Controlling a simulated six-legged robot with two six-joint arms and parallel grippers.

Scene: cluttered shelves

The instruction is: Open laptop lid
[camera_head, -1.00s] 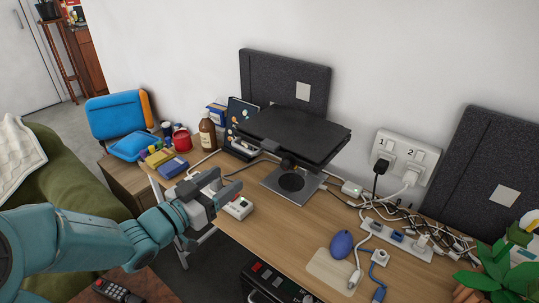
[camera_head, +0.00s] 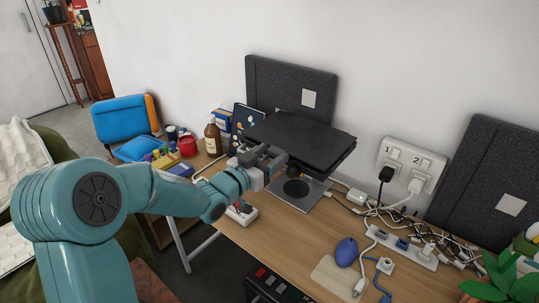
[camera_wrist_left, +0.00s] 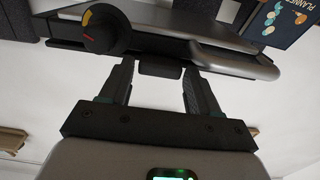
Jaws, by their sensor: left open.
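The black laptop (camera_head: 300,138) lies closed on a raised stand with a square metal base (camera_head: 307,194) on the wooden desk. My left gripper (camera_head: 276,158) is open at the laptop's near left edge. In the left wrist view, the laptop and its stand (camera_wrist_left: 170,45) appear across the top, and the open fingers (camera_wrist_left: 158,85) point toward its edge with a small dark tab between and just beyond them. I cannot tell whether the fingers touch it. My right gripper is not in view.
A brown bottle (camera_head: 213,137) and a dark book (camera_head: 246,118) stand left of the laptop. A power strip (camera_head: 403,246) with tangled cables and a blue mouse (camera_head: 346,251) lie to the right. The desk's front middle (camera_head: 270,235) is clear.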

